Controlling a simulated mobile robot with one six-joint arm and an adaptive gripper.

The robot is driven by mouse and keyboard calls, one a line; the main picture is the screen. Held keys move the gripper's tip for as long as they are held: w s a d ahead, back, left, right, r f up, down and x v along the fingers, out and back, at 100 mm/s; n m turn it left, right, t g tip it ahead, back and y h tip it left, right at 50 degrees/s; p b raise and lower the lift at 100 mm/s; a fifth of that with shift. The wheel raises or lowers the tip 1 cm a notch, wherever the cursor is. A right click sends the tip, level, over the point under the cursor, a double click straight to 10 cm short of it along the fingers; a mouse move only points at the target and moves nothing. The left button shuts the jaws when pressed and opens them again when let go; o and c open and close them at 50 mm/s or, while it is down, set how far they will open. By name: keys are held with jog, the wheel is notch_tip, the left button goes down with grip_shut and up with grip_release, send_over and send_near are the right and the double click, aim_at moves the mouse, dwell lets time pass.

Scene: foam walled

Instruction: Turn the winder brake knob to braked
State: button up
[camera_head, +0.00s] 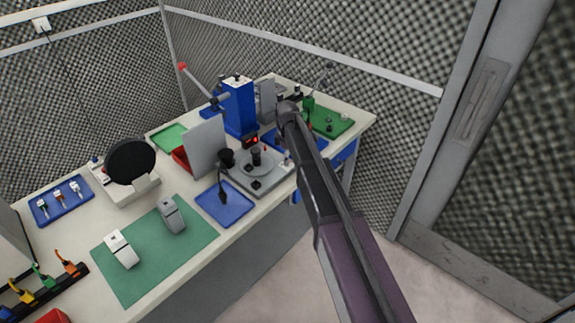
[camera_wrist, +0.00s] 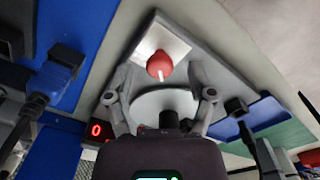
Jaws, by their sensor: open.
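A red round knob (camera_wrist: 160,66) with a white pointer line sits on a pale square plate (camera_wrist: 150,42) on the grey winder base in the wrist view. The pointer line aims down and slightly right, toward the gripper. A pale round disc (camera_wrist: 165,102) lies just below the knob, with a dark post in front of it. My gripper (camera_wrist: 161,78) is open, its two fingers spread on the left and right of the disc and knob. No contact with the knob is clear. In the head view the grey winder base (camera_head: 270,180) shows; my arm hides the gripper.
A red digit display (camera_wrist: 97,130) stands left of the winder. A blue mat (camera_head: 224,203) and green mat (camera_head: 150,255) lie on the bench to its left. A tall blue press (camera_head: 238,105) and grey panel (camera_head: 206,148) stand behind. The floor (camera_head: 430,285) to the right is clear.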

jog(key=shift+f+b, duration=0.55)
jog(key=shift+f, duration=0.25)
grip_shut()
